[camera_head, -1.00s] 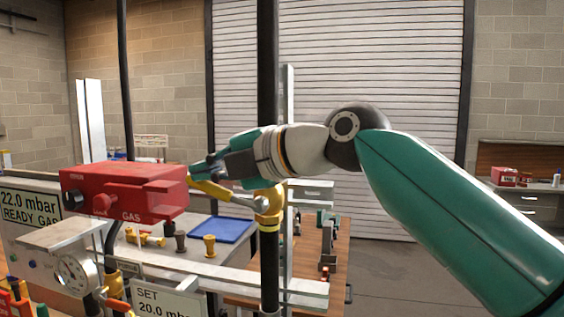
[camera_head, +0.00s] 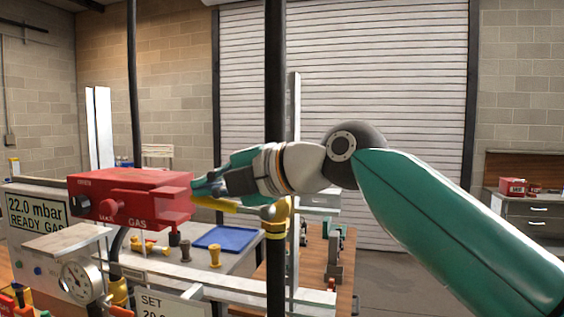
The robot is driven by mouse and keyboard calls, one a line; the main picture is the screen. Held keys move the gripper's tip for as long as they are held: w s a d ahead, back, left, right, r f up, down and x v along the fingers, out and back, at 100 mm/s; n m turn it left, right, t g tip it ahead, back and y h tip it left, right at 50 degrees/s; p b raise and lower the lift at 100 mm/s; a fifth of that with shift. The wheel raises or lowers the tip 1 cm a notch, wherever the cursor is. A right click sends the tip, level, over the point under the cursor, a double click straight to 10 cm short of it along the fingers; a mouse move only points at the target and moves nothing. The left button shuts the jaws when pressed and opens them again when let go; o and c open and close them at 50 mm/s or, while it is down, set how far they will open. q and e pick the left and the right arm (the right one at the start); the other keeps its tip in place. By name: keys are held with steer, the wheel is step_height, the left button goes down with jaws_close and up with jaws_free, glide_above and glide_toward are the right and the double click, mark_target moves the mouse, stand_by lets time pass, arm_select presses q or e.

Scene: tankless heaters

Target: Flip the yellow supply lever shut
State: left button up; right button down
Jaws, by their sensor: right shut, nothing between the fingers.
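The yellow supply lever (camera_head: 222,205) shows beside the right end of the red gas box, roughly level. It reaches left from the brass-yellow valve (camera_head: 275,213) on the black upright pipe. Part of the lever is hidden by my right gripper (camera_head: 202,188). That gripper is shut and empty, with its fingertips just above the lever's left end and close to the red box. I cannot tell whether it touches the lever. My left gripper is not in view.
The red gas box (camera_head: 125,200) stands close left of my fingers. The black pipe (camera_head: 275,100) rises in front of the shutter. A gauge (camera_head: 80,280) and a "22.0 mbar" display (camera_head: 38,213) are at lower left. A blue tray (camera_head: 225,237) lies on the bench behind.

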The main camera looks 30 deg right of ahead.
steer(key=s+a+r+p, duration=0.1)
steer(key=s+r+p, duration=0.3)
steer(key=r, duration=0.9)
steer(key=p, duration=0.3)
steer(key=shift+r, duration=0.1)
